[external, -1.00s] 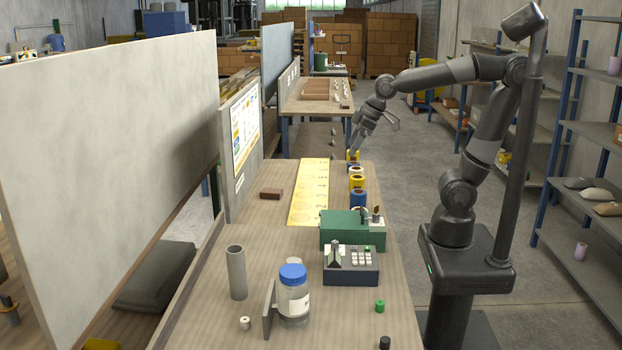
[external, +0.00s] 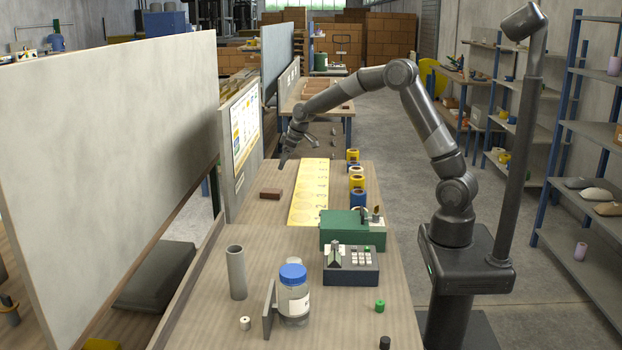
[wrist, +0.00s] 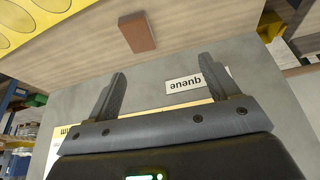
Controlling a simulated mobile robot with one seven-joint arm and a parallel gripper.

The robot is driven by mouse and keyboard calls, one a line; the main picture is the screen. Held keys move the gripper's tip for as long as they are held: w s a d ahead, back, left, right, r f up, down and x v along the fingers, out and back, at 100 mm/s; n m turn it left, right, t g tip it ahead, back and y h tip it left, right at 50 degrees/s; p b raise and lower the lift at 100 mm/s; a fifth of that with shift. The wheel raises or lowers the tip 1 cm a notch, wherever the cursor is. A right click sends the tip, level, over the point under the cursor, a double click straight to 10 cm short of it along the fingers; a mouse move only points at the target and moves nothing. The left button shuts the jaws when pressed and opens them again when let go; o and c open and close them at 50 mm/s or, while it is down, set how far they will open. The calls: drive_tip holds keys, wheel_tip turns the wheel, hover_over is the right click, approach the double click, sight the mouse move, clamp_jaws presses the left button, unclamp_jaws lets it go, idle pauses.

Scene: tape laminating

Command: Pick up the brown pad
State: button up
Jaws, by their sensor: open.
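The brown pad (external: 270,194) is a small reddish-brown block lying flat on the wooden table, left of the yellow numbered mat. It also shows in the wrist view (wrist: 137,33), ahead of my fingertips and apart from them. My gripper (external: 297,152) is open and empty, raised above the far part of the table, beyond the pad and slightly to its right. In the wrist view my gripper (wrist: 160,82) shows two spread dark fingers with nothing between them.
The yellow mat (external: 308,192) lies right of the pad, with tape rolls (external: 357,181) along its right side. A grey panel (external: 240,150) with a poster stands along the table's left edge. A green dispenser (external: 345,230) and a jar (external: 293,295) stand nearer the camera.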

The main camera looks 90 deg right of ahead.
approach(272, 190)
drive_tip(key=x, duration=0.3)
drive_tip(key=shift+s+d+f, duration=0.15)
drive_tip(key=shift+f, duration=0.2)
drive_tip(key=x, duration=0.4)
drive_tip(key=shift+w+a+f, duration=0.2)
drive_tip(key=shift+w+a, duration=0.05)
drive_tip(key=shift+w, duration=0.15)
drive_tip(key=shift+w+f, duration=0.15)
drive_tip(key=shift+f, duration=0.15)
drive_tip(key=shift+f, duration=0.25)
drive_tip(key=shift+c, duration=0.4)
drive_tip(key=c, duration=1)
drive_tip(key=shift+r, duration=0.1)
